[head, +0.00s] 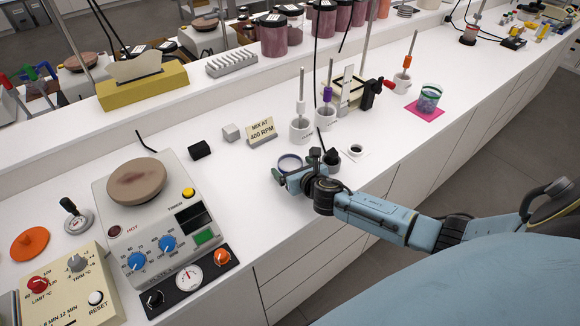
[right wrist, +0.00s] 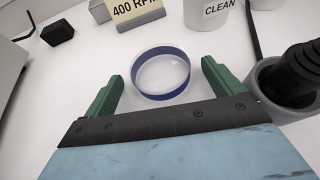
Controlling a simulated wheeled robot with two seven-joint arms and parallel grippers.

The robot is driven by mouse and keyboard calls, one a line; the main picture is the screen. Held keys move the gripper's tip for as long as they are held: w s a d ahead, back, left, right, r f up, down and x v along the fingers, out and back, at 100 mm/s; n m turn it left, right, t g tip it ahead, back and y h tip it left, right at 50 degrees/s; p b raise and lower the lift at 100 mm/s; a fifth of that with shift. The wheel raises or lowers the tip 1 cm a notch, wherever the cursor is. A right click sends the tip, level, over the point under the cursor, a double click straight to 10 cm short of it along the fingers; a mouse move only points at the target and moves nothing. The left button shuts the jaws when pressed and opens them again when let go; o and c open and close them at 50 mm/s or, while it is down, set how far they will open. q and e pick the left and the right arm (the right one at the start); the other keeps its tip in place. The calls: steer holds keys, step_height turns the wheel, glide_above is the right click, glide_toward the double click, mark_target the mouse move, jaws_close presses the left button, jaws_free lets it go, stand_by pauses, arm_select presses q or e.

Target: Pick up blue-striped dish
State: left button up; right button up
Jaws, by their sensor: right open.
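The blue-striped dish (right wrist: 162,73) is a shallow clear round dish with a blue band around its side. It rests on the white bench, and in the head view (head: 289,164) it shows just beyond my right gripper. My right gripper (right wrist: 160,80) is open, with one green finger on each side of the dish and a visible gap on both sides. It also shows in the head view (head: 283,176), low over the bench. My left gripper is not in view.
A grey cup with a black object (right wrist: 290,80) stands close to the right finger. The "400 RPM" sign (head: 261,132), a white cube (head: 231,132) and a black block (head: 199,149) lie beyond and left. White mugs (head: 300,129) stand behind. The hot plate (head: 160,225) is at left.

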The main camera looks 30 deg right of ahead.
steer(key=shift+w, duration=0.1)
steer(key=c, duration=1.1)
